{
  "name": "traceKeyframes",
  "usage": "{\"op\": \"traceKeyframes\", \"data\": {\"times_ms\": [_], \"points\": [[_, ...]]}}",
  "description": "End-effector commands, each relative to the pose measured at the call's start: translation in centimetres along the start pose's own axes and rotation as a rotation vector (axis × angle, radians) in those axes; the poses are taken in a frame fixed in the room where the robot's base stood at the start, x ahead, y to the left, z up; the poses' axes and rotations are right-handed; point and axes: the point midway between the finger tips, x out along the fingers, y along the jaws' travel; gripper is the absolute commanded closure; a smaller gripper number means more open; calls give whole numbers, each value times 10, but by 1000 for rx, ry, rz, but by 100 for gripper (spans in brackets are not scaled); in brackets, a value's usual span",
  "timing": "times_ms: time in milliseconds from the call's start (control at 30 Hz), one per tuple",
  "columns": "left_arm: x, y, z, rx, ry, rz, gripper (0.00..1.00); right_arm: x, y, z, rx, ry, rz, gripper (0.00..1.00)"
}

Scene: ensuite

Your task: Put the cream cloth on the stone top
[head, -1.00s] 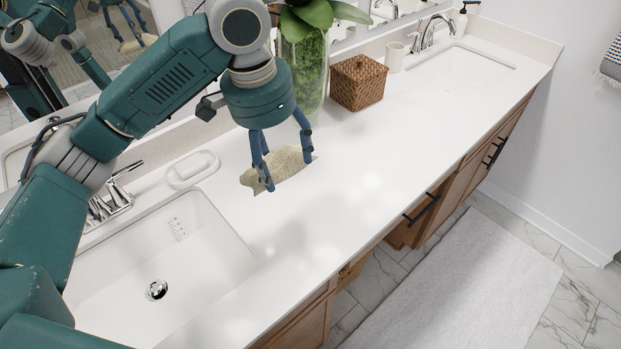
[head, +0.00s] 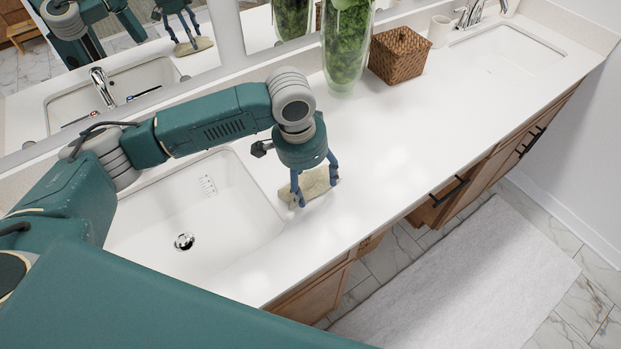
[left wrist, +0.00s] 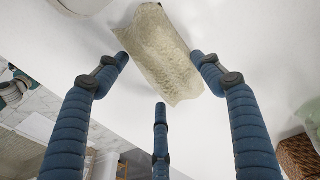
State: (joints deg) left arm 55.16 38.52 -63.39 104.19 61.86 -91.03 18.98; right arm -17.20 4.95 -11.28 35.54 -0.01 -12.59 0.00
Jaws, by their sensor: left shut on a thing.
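The cream cloth (head: 315,181) is a small folded, rough-textured piece over the white stone top (head: 400,150), just right of the near sink. My left gripper (head: 315,190) points down from above and is shut on the cloth, with its blue fingers at the cloth's sides. In the left wrist view the cloth (left wrist: 160,55) lies between the fingertips, with the white surface behind it. I cannot tell whether the cloth touches the top or hangs slightly above it. My right gripper is not in view.
The near sink (head: 190,215) is left of the cloth. A glass vase with greenery (head: 346,50) and a woven basket (head: 400,57) stand at the back. A cup (head: 439,31) and far sink (head: 507,50) lie beyond. The front right of the top is clear.

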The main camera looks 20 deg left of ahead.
Motion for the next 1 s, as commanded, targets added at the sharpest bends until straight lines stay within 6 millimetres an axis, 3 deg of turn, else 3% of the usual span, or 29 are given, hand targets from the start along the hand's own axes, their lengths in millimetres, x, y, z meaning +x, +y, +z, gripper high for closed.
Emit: {"op": "traceKeyframes", "data": {"times_ms": [333, 367, 467, 800, 1000], "points": [[2, 0, 0, -1, 0, -1, 54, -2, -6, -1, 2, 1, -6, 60], [3, 0, 0, -1, 0, -1, 31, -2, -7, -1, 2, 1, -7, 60], [3, 0, 0, -1, 0, -1, 14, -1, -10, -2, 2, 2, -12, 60], [1, 0, 0, 0, 1, -1, 14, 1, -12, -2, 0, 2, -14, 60], [-27, -1, -1, 1, 5, -2, 14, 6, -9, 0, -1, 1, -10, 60]]}}
